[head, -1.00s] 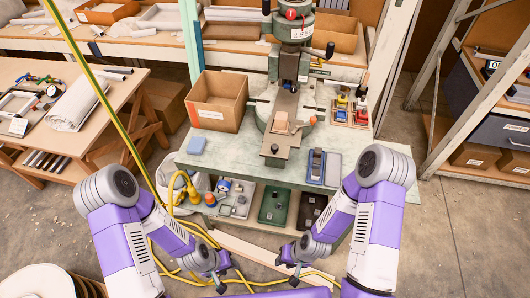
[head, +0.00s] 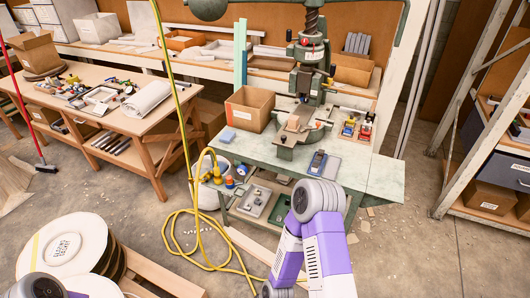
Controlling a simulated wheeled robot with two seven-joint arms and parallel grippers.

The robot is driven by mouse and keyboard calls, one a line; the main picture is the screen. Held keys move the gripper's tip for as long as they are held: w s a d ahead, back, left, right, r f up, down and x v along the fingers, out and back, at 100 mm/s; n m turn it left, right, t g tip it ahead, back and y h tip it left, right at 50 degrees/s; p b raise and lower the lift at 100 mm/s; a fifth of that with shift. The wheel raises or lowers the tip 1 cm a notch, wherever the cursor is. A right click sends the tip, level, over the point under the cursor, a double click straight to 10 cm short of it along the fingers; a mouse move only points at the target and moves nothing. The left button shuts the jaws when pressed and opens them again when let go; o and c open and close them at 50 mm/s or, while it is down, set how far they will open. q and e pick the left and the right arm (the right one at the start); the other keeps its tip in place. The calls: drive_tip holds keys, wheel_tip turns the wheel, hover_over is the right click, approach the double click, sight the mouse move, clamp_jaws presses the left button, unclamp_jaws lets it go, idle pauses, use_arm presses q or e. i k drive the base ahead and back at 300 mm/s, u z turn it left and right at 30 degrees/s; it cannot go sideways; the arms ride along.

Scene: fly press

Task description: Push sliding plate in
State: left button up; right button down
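The green fly press (head: 312,55) stands on the pale green bench (head: 262,150), up and right of the middle of the head view. Its sliding plate (head: 287,142) is a dark strip that sticks out of the press base toward me. A small tan block (head: 293,123) sits on or just behind the plate, under the ram. Nothing of mine touches the plate. Parts of my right arm show at the lower middle and a bit of my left arm at the bottom left corner. Both grippers are outside the picture.
A blue-grey device (head: 317,163) lies near the bench's front edge. A yellow hose (head: 180,243) coils on the floor. A round stack (head: 75,245) stands at lower left.

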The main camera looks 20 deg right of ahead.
sight(293, 132)
drive_tip(key=z, duration=0.7)
drive_tip(key=i, duration=0.7)
drive_tip(key=z, duration=0.65)
